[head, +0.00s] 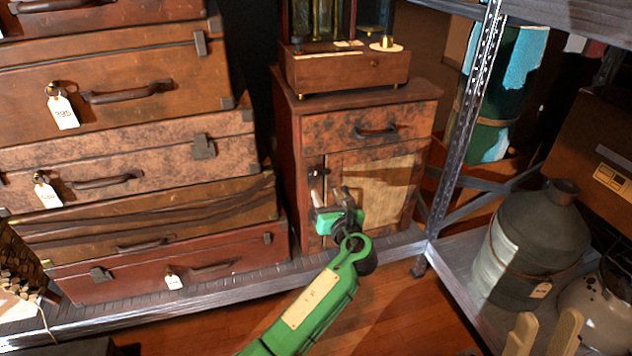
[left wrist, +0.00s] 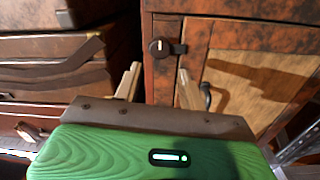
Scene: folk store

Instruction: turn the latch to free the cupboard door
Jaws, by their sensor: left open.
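The wooden cupboard (head: 288,150) has a drawer above a door (head: 385,190) with a pale panel; the door (left wrist: 262,85) also shows in the left wrist view. The latch (left wrist: 160,48) is a dark round piece with a short upright pale mark, on the frame left of the door. A dark piece beside it reaches right to the door's edge. The door looks shut. My left gripper (head: 326,194) is open and empty before the cupboard, fingers (left wrist: 157,84) either side of and below the latch in the wrist view. My right gripper (head: 546,330) is open and empty at lower right.
Stacked suitcases (head: 130,140) stand close left of the cupboard. A metal shelf post (head: 465,115) rises at its right. A wooden box with glass (head: 345,68) stands on top. A grey can (head: 535,235) stands on the right shelf, near my right gripper.

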